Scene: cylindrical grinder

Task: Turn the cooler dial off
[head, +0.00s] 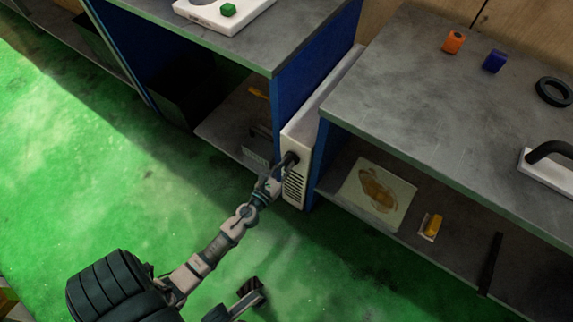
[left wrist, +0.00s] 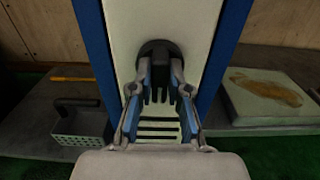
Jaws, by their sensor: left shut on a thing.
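The cooler is a narrow white unit (head: 294,188) with a slotted vent, standing between two workbenches. Its black round dial (head: 291,157) is on the front face, above the slots. In the left wrist view the dial (left wrist: 160,49) is straight ahead, partly covered by my fingers. My left gripper (head: 281,168) reaches the dial from the front; its fingers (left wrist: 160,82) sit on both sides of the dial's black grip and are shut on it. The dial's setting cannot be read. A grey and black part of mine shows low in the head view; its finger state is unclear.
Blue bench side panels (left wrist: 94,38) flank the cooler closely. The right workbench (head: 400,95) holds an orange block (head: 454,42), a blue block (head: 494,61) and a black ring (head: 553,92). Lower shelves hold a grey basket (left wrist: 80,122) and a pale board (left wrist: 268,98). Green floor (head: 120,200) is clear.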

